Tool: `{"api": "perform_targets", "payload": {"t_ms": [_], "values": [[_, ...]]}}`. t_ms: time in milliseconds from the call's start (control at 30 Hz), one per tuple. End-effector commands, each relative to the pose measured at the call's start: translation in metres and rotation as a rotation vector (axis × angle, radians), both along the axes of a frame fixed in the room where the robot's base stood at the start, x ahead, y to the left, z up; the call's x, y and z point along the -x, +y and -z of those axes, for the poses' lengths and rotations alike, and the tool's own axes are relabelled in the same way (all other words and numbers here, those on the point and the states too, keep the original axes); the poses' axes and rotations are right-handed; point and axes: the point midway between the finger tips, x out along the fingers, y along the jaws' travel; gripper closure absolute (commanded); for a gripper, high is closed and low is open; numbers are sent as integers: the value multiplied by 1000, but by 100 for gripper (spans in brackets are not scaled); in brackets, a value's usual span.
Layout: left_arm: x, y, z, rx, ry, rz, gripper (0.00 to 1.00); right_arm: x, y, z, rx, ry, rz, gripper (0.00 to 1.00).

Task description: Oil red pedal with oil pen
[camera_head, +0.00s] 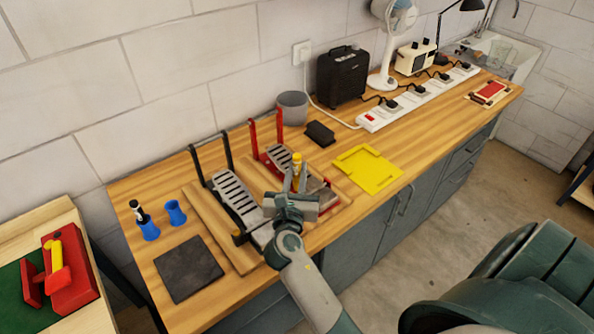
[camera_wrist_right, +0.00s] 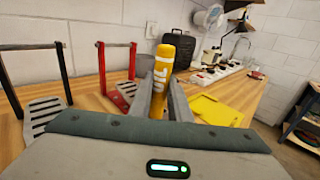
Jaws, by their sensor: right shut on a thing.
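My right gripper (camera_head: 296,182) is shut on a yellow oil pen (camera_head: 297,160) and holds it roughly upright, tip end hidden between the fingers. In the right wrist view the pen (camera_wrist_right: 163,68) stands between the finger ends. The red pedal (camera_head: 255,143) has red posts and a slotted grey plate on a wooden base; the gripper covers part of its lower, near end in the head view. In the right wrist view the red pedal (camera_wrist_right: 102,68) shows left of the pen. Whether gripper or pen touches it I cannot tell. My left gripper is not in view.
A black-framed pedal (camera_head: 196,164) stands just left of the red one. Blue holders (camera_head: 176,213), a dark square mat (camera_head: 188,268), a yellow tray (camera_head: 368,168), a black block (camera_head: 320,134) and a grey cup (camera_head: 293,107) are nearby. A power strip (camera_head: 418,98) lies farther right.

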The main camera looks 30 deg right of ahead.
Motion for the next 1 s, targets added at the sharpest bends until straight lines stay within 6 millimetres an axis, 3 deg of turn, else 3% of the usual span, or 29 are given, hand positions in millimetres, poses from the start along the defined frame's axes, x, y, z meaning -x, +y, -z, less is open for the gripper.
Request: {"api": "perform_targets", "payload": {"t_ms": [1000], "values": [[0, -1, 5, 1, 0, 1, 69, 0, 0, 10, 1, 0, 0, 93]]}}
